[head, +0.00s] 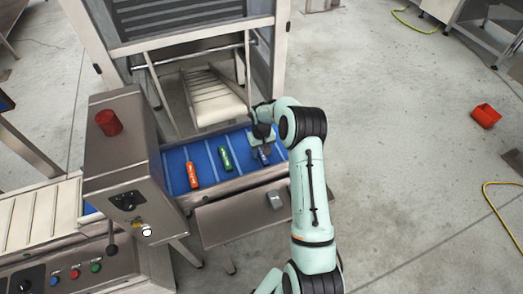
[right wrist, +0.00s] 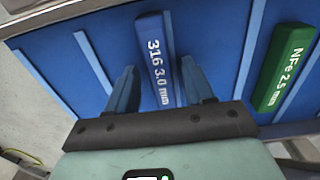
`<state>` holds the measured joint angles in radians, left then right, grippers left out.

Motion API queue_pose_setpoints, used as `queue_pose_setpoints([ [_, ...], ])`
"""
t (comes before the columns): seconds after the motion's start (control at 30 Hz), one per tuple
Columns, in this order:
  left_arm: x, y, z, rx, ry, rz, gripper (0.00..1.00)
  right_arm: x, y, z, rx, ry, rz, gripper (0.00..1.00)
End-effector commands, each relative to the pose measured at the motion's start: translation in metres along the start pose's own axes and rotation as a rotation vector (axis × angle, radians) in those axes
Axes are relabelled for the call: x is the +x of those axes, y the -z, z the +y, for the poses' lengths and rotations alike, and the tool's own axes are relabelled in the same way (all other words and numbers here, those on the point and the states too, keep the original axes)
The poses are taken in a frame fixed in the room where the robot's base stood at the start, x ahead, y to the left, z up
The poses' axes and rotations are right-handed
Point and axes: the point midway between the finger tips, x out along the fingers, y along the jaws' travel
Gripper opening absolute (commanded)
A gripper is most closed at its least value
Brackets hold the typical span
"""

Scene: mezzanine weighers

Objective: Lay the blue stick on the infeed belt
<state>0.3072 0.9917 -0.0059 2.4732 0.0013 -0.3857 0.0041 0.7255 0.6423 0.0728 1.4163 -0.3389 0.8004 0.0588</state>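The blue stick (right wrist: 153,45), marked "316 3.0 mm", lies on the blue infeed belt (head: 208,161) at its right end. In the head view the blue stick (head: 264,156) is partly hidden by my right gripper (head: 262,145). In the right wrist view my right gripper (right wrist: 159,68) is open, with one finger on each side of the stick. Gaps show between the fingers and the stick, so they are apart from it. My left gripper is not in view.
A green stick (head: 226,158) and an orange-red stick (head: 192,175) lie on the belt left of the blue one.

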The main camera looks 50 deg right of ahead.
Motion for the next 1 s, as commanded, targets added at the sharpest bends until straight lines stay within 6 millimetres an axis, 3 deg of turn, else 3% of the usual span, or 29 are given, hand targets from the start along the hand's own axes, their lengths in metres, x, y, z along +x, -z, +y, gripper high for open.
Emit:
queue_pose_setpoints([
  [0.33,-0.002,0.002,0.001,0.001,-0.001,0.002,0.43,-0.013,0.001,0.0,0.0,0.0,0.004,0.52],
  [0.7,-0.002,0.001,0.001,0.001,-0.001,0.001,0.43,-0.089,0.001,-0.001,-0.001,0.0,0.005,0.52],
  [1.0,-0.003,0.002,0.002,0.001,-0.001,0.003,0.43,-0.123,0.0,0.0,0.001,0.0,0.001,0.52],
])
